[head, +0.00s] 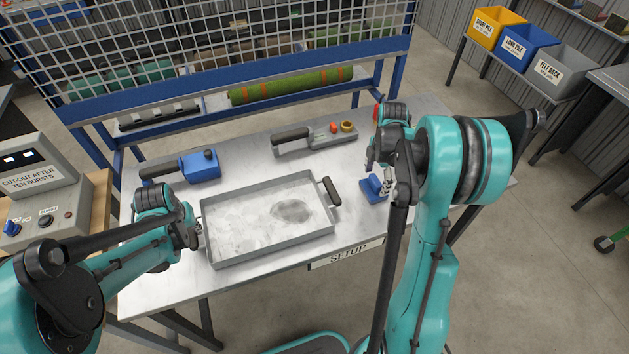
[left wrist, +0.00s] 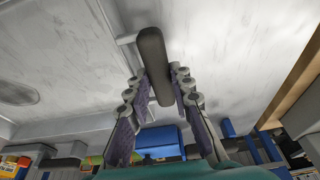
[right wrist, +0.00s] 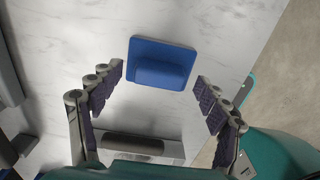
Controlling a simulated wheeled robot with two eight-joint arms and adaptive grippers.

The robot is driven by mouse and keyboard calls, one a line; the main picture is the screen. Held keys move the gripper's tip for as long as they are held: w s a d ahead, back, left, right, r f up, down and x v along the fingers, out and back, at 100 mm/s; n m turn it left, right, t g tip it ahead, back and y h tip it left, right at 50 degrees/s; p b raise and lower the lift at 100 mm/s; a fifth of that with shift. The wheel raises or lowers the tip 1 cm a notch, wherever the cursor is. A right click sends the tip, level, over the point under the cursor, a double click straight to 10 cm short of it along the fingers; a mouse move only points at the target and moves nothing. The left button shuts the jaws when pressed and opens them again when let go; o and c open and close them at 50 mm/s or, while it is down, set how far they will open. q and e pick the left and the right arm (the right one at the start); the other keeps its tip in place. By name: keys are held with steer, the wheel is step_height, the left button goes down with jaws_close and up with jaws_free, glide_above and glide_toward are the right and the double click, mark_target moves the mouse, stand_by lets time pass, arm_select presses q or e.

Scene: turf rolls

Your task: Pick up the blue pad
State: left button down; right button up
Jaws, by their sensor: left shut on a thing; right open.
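The blue pad (head: 373,190), a flat plate with a raised block grip, lies on the metal table right of the tray. In the right wrist view the blue pad (right wrist: 160,52) shows ahead of and between the fingertips. My right gripper (head: 379,174) is open and empty just above it; its spread fingers (right wrist: 160,82) appear on either side, apart from it. My left gripper (head: 197,232) is shut on the dark left handle (left wrist: 154,55) of the grey tray (head: 270,252). The tray sits on or very near the table; any gap is unclear.
A blue tool (head: 199,164) with a dark handle stands behind the tray. A grey tool (head: 330,137) with red and yellow parts lies at the back. A wire mesh rack (head: 200,50) stands behind the table. The table is clear around the pad.

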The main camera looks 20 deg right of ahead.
mark_target(376, 180)
steer(key=shift+f, duration=0.8)
steer(key=c, duration=1.4)
steer(key=shift+r, duration=0.15)
step_height(376, 180, up, 10)
steer(key=shift+f, duration=0.1)
